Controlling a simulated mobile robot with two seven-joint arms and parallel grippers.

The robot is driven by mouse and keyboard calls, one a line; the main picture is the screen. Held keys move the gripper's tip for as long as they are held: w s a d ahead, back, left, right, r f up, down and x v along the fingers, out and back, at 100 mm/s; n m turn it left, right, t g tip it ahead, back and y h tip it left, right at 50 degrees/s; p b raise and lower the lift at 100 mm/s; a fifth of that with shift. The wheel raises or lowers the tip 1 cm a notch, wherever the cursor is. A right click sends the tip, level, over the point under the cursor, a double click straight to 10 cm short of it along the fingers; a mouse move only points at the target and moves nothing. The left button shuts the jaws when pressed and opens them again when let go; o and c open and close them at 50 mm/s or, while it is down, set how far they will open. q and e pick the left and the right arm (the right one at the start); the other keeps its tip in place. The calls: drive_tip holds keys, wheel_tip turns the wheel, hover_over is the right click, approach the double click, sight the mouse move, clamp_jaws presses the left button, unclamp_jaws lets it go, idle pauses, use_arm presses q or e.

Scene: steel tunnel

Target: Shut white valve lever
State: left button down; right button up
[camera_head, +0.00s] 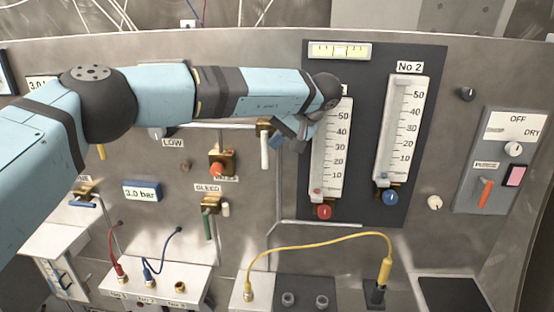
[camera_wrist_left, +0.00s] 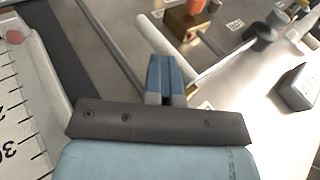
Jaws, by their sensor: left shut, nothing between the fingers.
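The white valve lever (camera_head: 264,152) hangs straight down from a brass valve (camera_head: 264,128) on the steel panel, left of the two gauges. My left gripper (camera_head: 277,143) is just right of the lever in the head view, its blue fingers shut with nothing between them. In the left wrist view the white lever (camera_wrist_left: 152,32) runs diagonally just beyond the fingertips (camera_wrist_left: 163,58), which overlap its lower part. I cannot tell whether they touch it. My right gripper is in neither view.
A gauge board (camera_head: 359,190) with two scales stands right of the lever. A thin pipe (camera_head: 273,190) runs below it. A brass valve with an orange part (camera_head: 217,168) sits to the left. A yellow hose (camera_head: 318,237) arches below.

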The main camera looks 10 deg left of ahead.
use_arm(q)
wheel_tip(320, 180, up, 15)
drive_tip(key=b, duration=0.1)
drive_tip(key=shift+f, duration=0.1)
idle(0.3)
drive_tip(key=shift+s, duration=0.1)
